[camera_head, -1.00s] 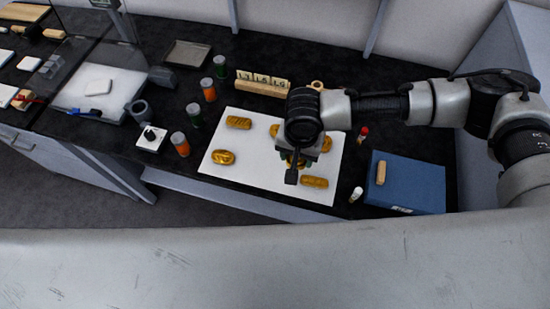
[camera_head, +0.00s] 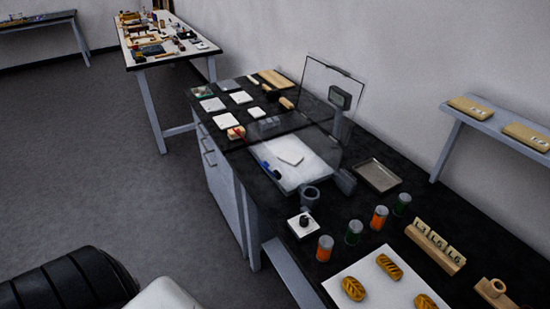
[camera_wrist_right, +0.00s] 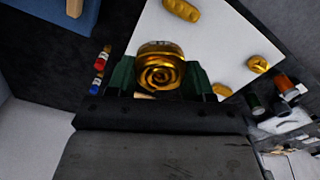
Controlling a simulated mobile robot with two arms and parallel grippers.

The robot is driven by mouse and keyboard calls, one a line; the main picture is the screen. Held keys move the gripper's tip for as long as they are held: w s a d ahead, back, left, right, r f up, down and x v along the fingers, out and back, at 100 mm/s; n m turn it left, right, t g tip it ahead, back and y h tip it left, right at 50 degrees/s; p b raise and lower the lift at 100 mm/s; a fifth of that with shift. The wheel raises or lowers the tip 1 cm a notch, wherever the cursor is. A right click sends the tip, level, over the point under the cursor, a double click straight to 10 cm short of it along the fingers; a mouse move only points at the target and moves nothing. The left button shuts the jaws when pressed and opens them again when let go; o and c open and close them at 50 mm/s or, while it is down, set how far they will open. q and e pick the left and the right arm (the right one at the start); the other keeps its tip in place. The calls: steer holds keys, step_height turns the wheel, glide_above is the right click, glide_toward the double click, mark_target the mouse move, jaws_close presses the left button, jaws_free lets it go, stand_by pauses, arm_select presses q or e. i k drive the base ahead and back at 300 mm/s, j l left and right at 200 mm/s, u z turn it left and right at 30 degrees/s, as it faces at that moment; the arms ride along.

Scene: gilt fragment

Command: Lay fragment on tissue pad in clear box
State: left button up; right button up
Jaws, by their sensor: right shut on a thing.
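My right gripper (camera_wrist_right: 160,78) is shut on a gold fragment (camera_wrist_right: 160,68) with a spiral relief, held between its green fingers above a white sheet (camera_wrist_right: 215,45) in the right wrist view. The right gripper is outside the head view, as is my left gripper. In the head view a white board (camera_head: 312,170) on the dark bench carries a small white pad (camera_head: 290,157), with transparent panels (camera_head: 335,130) around its back. I cannot tell for certain which is the clear box.
Other gold pieces (camera_head: 389,267) lie on the white sheet (camera_head: 365,272). Orange (camera_head: 325,248) and green (camera_head: 354,232) jars, a grey tray (camera_head: 377,175), a grey cup (camera_head: 309,195) and a wooden block rack (camera_head: 435,246) crowd the bench. Open floor (camera_head: 110,170) lies left.

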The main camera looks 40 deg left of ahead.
mark_target(290, 156)
steer(key=i+j+u, duration=0.15)
steer(key=u, duration=0.2)
steer(key=i+j+u, duration=0.15)
steer(key=j+u, duration=0.2)
steer(key=i+j+u, duration=0.15)
steer(key=u, duration=0.2)
steer(key=i+j+u, duration=0.1)
steer(key=i+j, duration=0.15)
steer(key=i, duration=0.25)
steer(key=i+j, duration=0.25)
steer(key=i, duration=0.25)
steer(key=u, duration=0.05)
